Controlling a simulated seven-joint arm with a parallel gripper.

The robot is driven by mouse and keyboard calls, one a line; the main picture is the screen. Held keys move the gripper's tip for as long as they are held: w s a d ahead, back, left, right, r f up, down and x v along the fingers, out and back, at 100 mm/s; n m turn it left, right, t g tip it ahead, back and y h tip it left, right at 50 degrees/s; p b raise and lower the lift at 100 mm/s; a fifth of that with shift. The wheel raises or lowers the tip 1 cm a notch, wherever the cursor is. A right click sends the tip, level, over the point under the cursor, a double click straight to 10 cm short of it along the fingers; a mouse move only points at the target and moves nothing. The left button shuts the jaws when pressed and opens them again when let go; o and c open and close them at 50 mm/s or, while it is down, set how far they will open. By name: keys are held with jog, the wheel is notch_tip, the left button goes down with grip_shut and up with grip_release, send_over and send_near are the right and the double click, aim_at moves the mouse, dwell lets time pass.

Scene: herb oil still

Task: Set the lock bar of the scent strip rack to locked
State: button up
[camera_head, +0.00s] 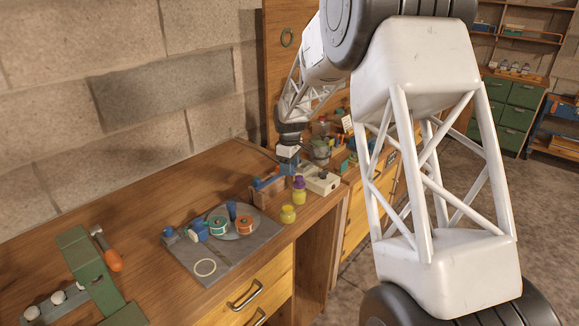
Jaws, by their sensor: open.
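My gripper (288,166) hangs pointing down above the back right part of the wooden bench. Its jaws are open, though the fingertips are very small in this view. Just below and left of it is a small wooden rack (268,194) with blue parts along its top, which looks like the scent strip rack. I cannot make out the lock bar or its setting. The gripper partly covers the rack's right end. I cannot tell whether the fingers touch it.
A pale block-shaped device (322,182), a purple-capped jar (299,193) and a yellow jar (288,214) stand close on the right. A grey mat (210,268) with tape rolls and small blue items lies to the left.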

jog(key=shift+r, duration=3.9)
jog(key=shift+s+d+r, duration=0.15)
jog(key=shift+s+r, duration=0.2)
jog(key=shift+s, duration=0.05)
jog(key=s+d+r+m, duration=0.2)
jog(key=s+d+r, duration=0.15)
jog(key=s, duration=0.55)
jog(key=s+d+r+m+t, duration=0.15)
jog(key=s+r, duration=0.25)
jog(key=s, duration=0.5)
jog(key=s+d+r+m, duration=0.3)
jog(key=s+r, duration=0.1)
jog(key=s, duration=0.4)
jog(key=s+d+f+m, duration=0.2)
jog(key=s, duration=1.2)
jog(key=s+d+f+m+t, duration=0.1)
jog(key=s+d+f+m, duration=0.1)
jog(key=s, duration=1.3)
jog(key=shift+s+f+m, duration=0.15)
jog(key=shift+f+m, duration=0.2)
jog(key=shift+m, duration=0.5)
